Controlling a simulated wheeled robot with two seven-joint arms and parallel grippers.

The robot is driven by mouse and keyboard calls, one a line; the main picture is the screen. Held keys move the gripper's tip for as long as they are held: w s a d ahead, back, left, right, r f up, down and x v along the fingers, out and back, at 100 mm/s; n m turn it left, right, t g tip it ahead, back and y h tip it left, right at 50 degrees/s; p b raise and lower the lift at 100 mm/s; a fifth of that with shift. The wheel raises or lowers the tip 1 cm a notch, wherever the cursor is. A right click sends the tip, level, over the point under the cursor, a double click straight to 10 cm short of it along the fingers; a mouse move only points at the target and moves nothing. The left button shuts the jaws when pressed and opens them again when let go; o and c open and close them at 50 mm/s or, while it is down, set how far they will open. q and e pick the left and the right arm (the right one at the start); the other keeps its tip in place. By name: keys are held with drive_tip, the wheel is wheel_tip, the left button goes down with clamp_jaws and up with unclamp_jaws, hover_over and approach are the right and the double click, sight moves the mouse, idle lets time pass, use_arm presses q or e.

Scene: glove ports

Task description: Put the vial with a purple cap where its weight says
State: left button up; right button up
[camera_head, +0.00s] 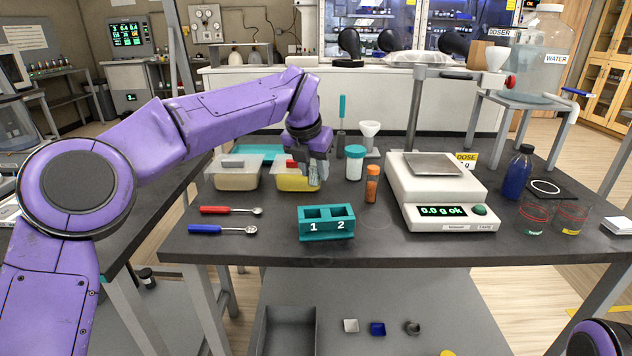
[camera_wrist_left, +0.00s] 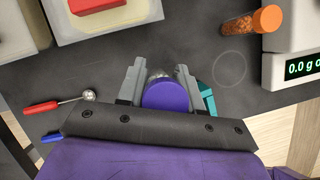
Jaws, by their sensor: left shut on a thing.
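My left gripper (camera_head: 314,176) is shut on the vial with a purple cap. In the left wrist view the purple cap (camera_wrist_left: 166,97) sits between the two fingers (camera_wrist_left: 160,75); the vial's body is mostly hidden. In the head view the gripper hangs beside the yellow-filled tub, and the vial is hard to make out. A teal rack (camera_head: 326,223) with two slots marked 1 and 2 stands near the table's front edge. The white scale (camera_head: 436,190) has an empty metal pan (camera_head: 432,165) and reads 0.0 g ok. My right gripper is not in view.
An orange-capped vial (camera_head: 371,184) and a teal-capped white jar (camera_head: 355,162) stand left of the scale. Two tubs (camera_head: 236,177) are at the left. Red (camera_head: 230,210) and blue (camera_head: 222,230) spoons lie in front. A blue bottle (camera_head: 518,172) and beakers (camera_head: 533,219) stand right.

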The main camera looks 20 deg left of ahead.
use_arm(q)
drive_tip(key=w+f, duration=0.1)
drive_tip(key=w+a+f, duration=0.1)
drive_tip(key=f, duration=0.1)
drive_tip(key=shift+w+a+f, duration=0.15)
drive_tip(key=shift+w+f, duration=0.05)
drive_tip(key=shift+w, duration=0.05)
wheel_tip(320, 180, down, 4)
drive_tip(key=shift+w+r, duration=0.15)
drive_tip(key=shift+r, duration=0.1)
drive_tip(key=o, duration=1)
drive_tip(key=shift+f, duration=0.1)
drive_tip(key=v, duration=1.2)
